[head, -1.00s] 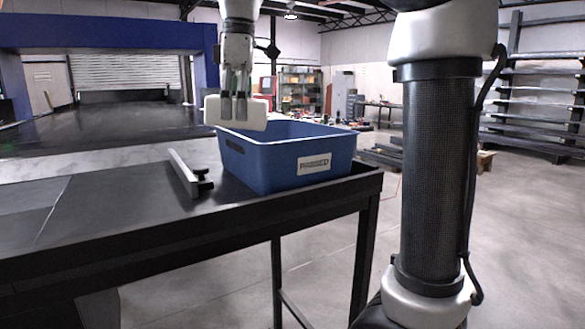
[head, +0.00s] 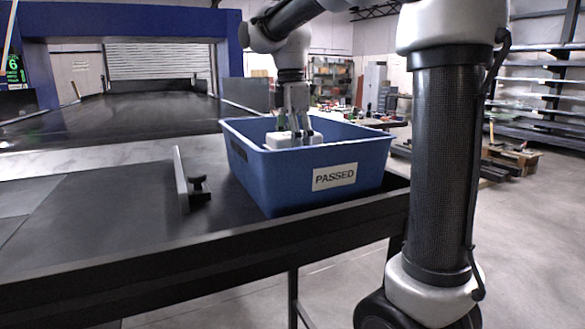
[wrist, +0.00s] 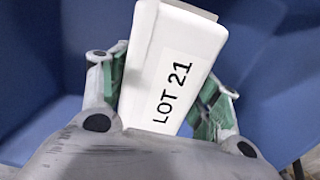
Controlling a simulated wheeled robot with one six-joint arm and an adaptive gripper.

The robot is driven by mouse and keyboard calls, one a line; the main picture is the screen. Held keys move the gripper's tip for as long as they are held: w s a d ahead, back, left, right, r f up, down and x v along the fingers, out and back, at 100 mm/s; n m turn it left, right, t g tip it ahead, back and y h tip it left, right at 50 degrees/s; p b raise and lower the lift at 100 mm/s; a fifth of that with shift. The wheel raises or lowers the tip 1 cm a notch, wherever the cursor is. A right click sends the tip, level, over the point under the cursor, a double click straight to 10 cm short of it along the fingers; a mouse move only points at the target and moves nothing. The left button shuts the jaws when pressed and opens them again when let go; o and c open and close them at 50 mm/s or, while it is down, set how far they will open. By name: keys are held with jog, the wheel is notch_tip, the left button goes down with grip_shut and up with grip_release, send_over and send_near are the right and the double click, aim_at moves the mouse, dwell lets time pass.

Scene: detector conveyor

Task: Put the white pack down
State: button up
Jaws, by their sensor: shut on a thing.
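The white pack (head: 283,140) is low in the mouth of the blue bin (head: 250,185), with its lower part hidden behind the bin's front wall. My gripper (head: 293,136) points down into the bin and is shut on the pack. In the wrist view the white pack (wrist: 172,65) carries a "LOT 21" label and sits between the green-padded fingers (wrist: 160,90). The blue walls of the bin (wrist: 60,35) surround it there. I cannot tell whether the pack touches the bin floor.
The bin, labelled "PASSED", stands on a dark table (head: 110,225) near its right end. A conveyor (head: 130,110) runs back under a blue frame. Shelving (head: 545,100) stands at the far right.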

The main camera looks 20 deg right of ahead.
aim_at(292, 134)
jog(key=shift+f, duration=2.9)
jog(key=o, duration=1.5)
jog(key=shift+r, duration=0.1)
jog(key=r, duration=1.1)
jog(key=shift+a+r, duration=0.35)
jog(key=shift+r, duration=0.1)
jog(key=shift+s, duration=0.1)
